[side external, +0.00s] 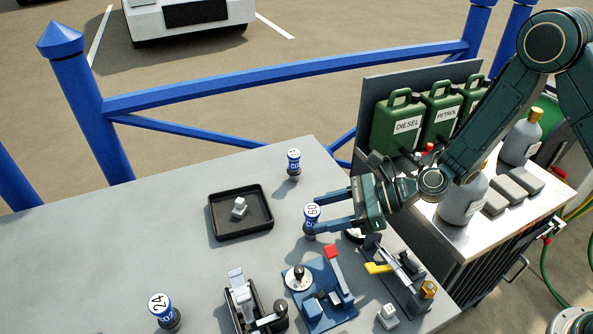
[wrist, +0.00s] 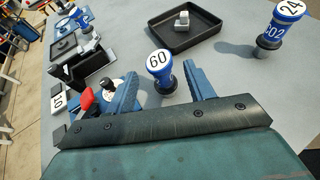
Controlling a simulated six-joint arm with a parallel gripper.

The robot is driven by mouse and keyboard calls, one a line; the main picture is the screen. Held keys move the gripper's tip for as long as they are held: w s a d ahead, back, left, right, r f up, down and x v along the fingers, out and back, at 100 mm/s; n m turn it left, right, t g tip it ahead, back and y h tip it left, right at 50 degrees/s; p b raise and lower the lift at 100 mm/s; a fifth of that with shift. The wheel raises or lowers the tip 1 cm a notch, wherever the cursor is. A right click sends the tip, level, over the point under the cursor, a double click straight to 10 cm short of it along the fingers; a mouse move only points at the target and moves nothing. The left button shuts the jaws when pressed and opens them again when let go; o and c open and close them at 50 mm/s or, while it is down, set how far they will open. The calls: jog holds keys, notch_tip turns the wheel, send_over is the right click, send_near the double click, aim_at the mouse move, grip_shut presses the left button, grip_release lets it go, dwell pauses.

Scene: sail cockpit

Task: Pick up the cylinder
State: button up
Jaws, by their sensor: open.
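A small blue-and-white cylinder marked 60 (side external: 311,216) stands upright on a dark base on the grey table. My gripper (side external: 322,211) reaches in from the right, fingers level, with the tips at this cylinder. In the wrist view the cylinder (wrist: 159,66) shows in the gap between the fingers of my gripper (wrist: 163,78), near their tips. The gripper is open and not closed on it. A similar cylinder (side external: 294,162) stands behind it; it appears at the right of the wrist view marked 24 (wrist: 284,22). Another cylinder marked 24 (side external: 162,307) stands at the front left.
A black tray (side external: 222,231) holding a small grey part lies left of the gripper. A blue fixture with a red lever (side external: 322,287), a black clamp (side external: 246,300) and a yellow-handled device (side external: 400,275) stand close in front. The table's left side is mostly clear.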

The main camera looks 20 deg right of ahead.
jog(key=shift+a+f, duration=0.1)
jog(key=shift+x, duration=2.5)
jog(key=shift+w, duration=0.15)
jog(key=shift+c, duration=0.4)
jog(key=c, duration=1)
